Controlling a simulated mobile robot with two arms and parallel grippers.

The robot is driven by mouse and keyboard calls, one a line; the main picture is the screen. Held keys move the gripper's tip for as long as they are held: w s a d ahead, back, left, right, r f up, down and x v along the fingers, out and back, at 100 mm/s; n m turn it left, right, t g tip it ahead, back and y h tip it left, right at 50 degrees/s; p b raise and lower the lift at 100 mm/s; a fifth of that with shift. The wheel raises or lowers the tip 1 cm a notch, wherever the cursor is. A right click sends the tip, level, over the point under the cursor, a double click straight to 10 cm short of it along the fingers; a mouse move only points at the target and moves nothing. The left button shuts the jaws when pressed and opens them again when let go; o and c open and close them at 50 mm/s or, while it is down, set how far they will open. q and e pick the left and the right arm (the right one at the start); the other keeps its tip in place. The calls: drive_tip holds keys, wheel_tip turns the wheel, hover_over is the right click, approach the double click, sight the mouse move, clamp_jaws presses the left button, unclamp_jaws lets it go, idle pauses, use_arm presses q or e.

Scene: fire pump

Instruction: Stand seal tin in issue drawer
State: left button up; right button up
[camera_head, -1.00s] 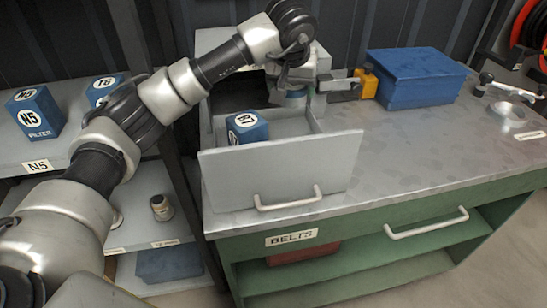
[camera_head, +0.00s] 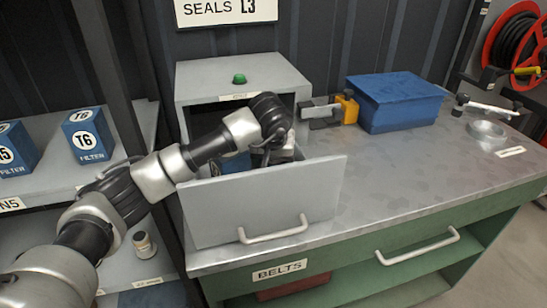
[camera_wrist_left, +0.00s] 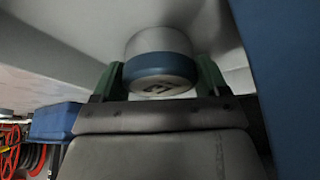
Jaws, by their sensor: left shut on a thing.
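The issue drawer (camera_head: 265,203) is pulled out of the grey cabinet, its front panel facing me. My left gripper (camera_head: 278,152) reaches down into the drawer near its right side. In the left wrist view it is shut on the seal tin (camera_wrist_left: 160,62), a round light-grey tin with a blue band, held between two green fingers. Pale drawer surfaces lie close around the tin; I cannot tell whether it touches the floor. The head view hides the tin behind my wrist and the drawer front. A blue box (camera_head: 236,164) stands in the drawer left of the gripper. My right gripper is out of view.
The grey cabinet (camera_head: 243,76) has a green button on top. A grey and yellow tool (camera_head: 345,108) and a blue bin (camera_head: 397,100) stand right of it. The front worktop (camera_head: 400,175) is clear. Blue filter boxes (camera_head: 88,135) sit on the left shelf.

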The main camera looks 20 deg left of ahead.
use_arm(q)
drive_tip(key=o, duration=0.7)
drive_tip(key=shift+r, duration=0.1)
drive_tip(key=shift+r, duration=0.3)
drive_tip(key=v, duration=1.1)
drive_tip(key=shift+s+r, duration=0.15)
drive_tip(key=shift+s, duration=0.05)
